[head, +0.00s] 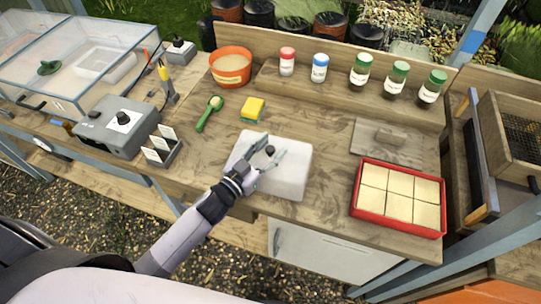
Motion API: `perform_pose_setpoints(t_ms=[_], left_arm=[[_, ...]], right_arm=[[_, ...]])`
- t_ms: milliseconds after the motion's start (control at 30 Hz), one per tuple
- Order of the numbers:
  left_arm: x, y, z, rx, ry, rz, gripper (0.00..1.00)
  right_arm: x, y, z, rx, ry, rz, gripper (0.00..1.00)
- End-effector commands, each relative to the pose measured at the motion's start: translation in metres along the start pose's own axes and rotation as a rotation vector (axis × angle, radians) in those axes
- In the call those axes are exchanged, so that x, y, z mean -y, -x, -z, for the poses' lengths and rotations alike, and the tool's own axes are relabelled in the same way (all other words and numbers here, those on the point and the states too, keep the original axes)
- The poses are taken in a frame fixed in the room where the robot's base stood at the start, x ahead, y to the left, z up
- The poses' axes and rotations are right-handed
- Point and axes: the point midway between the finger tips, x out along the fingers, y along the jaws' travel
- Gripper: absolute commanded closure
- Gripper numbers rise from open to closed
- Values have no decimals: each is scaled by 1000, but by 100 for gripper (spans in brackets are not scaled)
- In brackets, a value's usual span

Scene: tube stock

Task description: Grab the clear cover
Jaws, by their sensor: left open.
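A pale, see-through cover (291,181) with a small dark knob (270,151) on top sits on the wooden bench in the middle of the head view. My left gripper (264,153) is open over the cover, with one finger on each side of the knob. Whether the fingers touch the knob I cannot tell. The gripper hides the left part of the cover. What lies beneath the cover is not clear. My right gripper is not in view.
A red tray (354,207) of pale square blocks stands to the right. A yellow sponge (253,109), green scoop (207,117) and orange pot (231,53) stand behind. A grey control box (118,127) and large clear-walled case (45,88) are left. Capped jars (361,77) line the back shelf.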

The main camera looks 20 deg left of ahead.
Motion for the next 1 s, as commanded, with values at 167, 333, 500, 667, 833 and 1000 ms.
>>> perform_pose_setpoints(t_ms=[167,333,500,667,833,1000], left_arm=[[0,-3,-1,1,0,-1,56],[0,-2,-1,0,0,0,62],[0,-2,-1,0,0,0,73],[0,-2,-1,0,0,0,84],[0,-2,0,0,0,0,95],[0,-2,0,0,0,0,100]], right_arm=[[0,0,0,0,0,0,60],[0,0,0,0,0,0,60],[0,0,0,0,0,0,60],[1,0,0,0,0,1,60],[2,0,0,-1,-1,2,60],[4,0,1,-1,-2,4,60]])
